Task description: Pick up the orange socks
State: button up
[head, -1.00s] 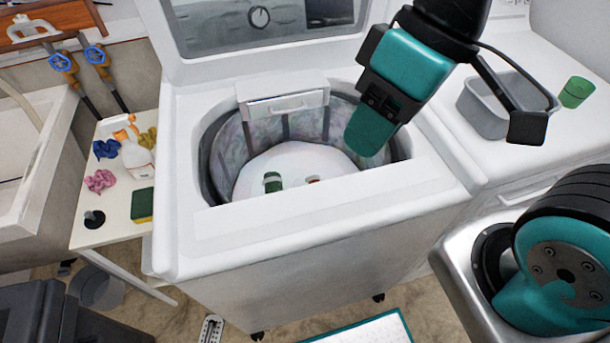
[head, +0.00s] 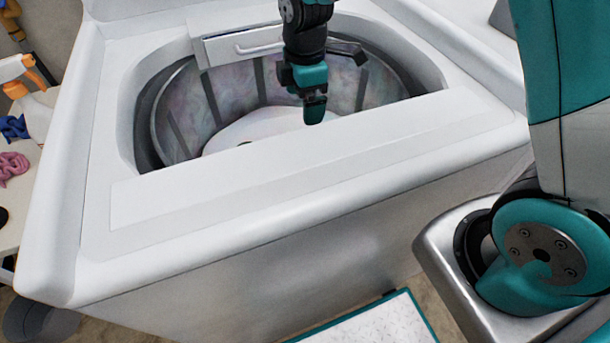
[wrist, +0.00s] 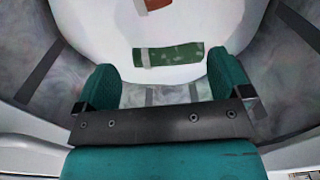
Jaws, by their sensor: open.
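The orange socks (wrist: 157,4) lie on the pale drum floor at the top edge of the wrist view, partly cut off by the frame. A rolled green pair of socks (wrist: 175,55) with a pale band at its left end lies nearer, between the orange socks and my gripper. My gripper (wrist: 165,84) is open and empty, its two teal fingers wide apart. In the head view my gripper (head: 314,108) points down into the washer drum. The orange socks are hidden there behind the washer's front rim.
The white top-loading washer (head: 300,235) surrounds the drum opening. A dispenser drawer front (head: 250,45) juts over its back edge. The drum wall (head: 185,100) curves close around. A spray bottle (head: 35,105) and cloths (head: 12,165) stand on a side table at left.

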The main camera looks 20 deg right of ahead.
jog(key=shift+n, duration=0.3)
jog(key=f, duration=0.6)
jog(key=f+b, duration=0.1)
jog(key=f, duration=0.6)
jog(key=w+f+b, duration=0.1)
jog(key=f, duration=0.5)
jog(key=shift+d+f, duration=0.25)
jog(key=shift+d, duration=0.05)
jog(key=shift+c, duration=0.3)
jog(key=c, duration=1)
